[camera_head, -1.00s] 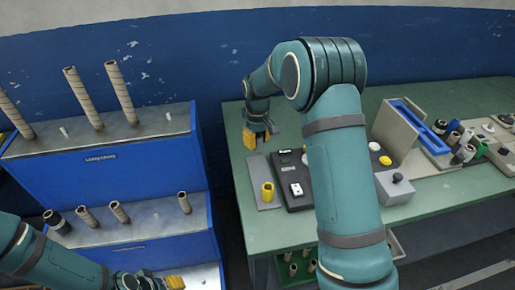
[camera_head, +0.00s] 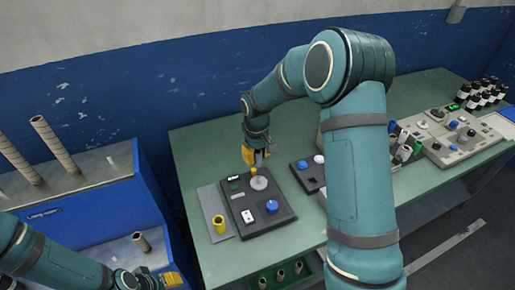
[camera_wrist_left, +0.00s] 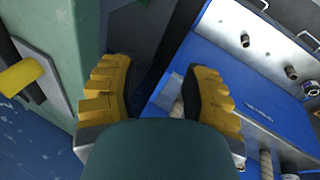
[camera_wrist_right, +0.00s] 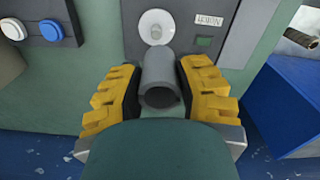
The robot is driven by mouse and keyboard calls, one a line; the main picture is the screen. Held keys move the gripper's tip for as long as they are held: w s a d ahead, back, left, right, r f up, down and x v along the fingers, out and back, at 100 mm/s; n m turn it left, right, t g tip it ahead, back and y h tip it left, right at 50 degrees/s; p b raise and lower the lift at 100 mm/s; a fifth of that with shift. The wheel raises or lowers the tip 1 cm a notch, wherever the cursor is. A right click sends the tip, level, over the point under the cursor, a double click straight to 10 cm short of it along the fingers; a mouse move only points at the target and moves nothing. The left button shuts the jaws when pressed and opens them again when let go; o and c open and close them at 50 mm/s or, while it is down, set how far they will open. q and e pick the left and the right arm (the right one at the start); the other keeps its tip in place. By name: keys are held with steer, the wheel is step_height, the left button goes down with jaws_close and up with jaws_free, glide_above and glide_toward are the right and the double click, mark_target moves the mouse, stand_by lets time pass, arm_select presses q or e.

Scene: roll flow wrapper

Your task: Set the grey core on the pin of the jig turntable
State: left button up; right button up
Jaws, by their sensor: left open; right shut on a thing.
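The grey core (camera_wrist_right: 160,78) is a short hollow tube. My right gripper (camera_wrist_right: 160,88) is shut on it, with one open end facing the wrist camera. The jig turntable (camera_wrist_right: 157,26) is a pale disc with a small pin, just beyond the core's far end in the right wrist view. In the head view the turntable (camera_head: 259,183) sits on the dark jig plate (camera_head: 262,221), with my right gripper (camera_head: 257,158) above its back edge. I cannot tell whether core and pin touch. My left gripper (camera_wrist_left: 163,95) is open and empty; it shows at the head view's lower left (camera_head: 150,280).
A yellow cup-like piece (camera_head: 219,225) stands on a grey plate (camera_head: 211,203) left of the jig. A blue button (camera_head: 271,207) and white switch lie on the jig. More panels and bottles (camera_head: 484,92) stand right. A blue rack (camera_head: 70,225) with tubes is at left.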

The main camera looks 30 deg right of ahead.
mark_target(259, 177)
steer(key=shift+s+d, duration=0.15)
steer(key=shift+d, duration=0.15)
steer(key=shift+a+f+b, duration=0.1)
steer(key=shift+f+b, duration=0.4)
steer(key=shift+f, duration=0.2)
steer(key=shift+f+b, duration=1.2)
steer(key=shift+f, duration=0.55)
steer(key=shift+f+b, duration=0.35)
steer(key=shift+f, duration=0.3)
steer(key=shift+f, duration=0.3)
steer(key=shift+f+b, duration=0.35)
steer(key=shift+b, duration=0.1)
steer(key=shift+f, duration=0.35)
steer(key=shift+f+b, duration=0.45)
steer(key=shift+f, duration=0.05)
